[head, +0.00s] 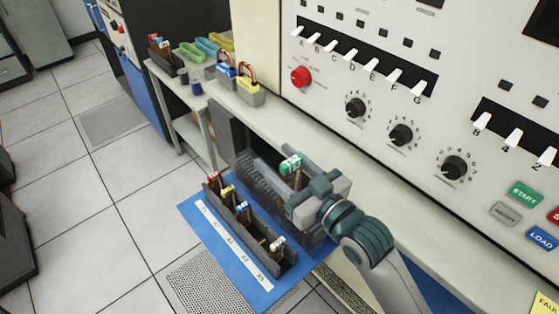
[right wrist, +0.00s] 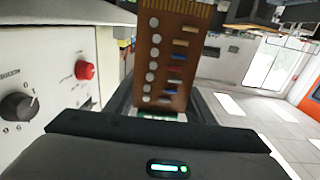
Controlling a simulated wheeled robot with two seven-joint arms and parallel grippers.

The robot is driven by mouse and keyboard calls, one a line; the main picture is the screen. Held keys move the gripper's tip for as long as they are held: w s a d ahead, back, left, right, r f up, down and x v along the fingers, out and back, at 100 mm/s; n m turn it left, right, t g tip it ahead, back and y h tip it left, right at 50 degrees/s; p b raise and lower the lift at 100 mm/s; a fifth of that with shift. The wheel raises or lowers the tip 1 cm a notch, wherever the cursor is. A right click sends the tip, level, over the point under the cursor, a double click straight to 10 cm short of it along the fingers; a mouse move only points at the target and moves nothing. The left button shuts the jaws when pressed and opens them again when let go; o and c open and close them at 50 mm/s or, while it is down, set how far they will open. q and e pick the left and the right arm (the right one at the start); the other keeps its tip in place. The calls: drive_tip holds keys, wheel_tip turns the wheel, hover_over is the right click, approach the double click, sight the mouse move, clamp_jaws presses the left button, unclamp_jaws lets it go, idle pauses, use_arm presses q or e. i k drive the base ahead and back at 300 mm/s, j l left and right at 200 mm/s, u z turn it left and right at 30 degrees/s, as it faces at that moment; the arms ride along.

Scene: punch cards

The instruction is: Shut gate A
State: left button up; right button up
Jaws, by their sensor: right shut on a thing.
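My right gripper (head: 298,182) is shut on a brown circuit card with a green handle (head: 291,164). In the right wrist view the card (right wrist: 168,55) stands out from the gripper, with gold contacts at its far end and a row of round pale parts. A grey ribbed frame (head: 258,182) is just left of the gripper; it may be gate A, but I cannot read a label on it. The gripper and arm hide part of it, and I cannot tell whether it is shut. My left gripper is not in view.
A dark rack (head: 265,254) of cards with coloured handles stands on a blue mat (head: 208,240). A white console (head: 330,75) with lettered switches and a red knob (head: 300,76) rises behind a narrow ledge. Padlocks (head: 249,90) and trays stand at the back left.

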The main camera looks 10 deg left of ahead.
sight(242, 253)
drive_tip(key=i+j, duration=0.15)
drive_tip(key=j, duration=0.2)
drive_tip(key=i+j, duration=0.15)
drive_tip(key=j, duration=0.25)
drive_tip(key=i+j, duration=0.15)
drive_tip(key=j, duration=0.2)
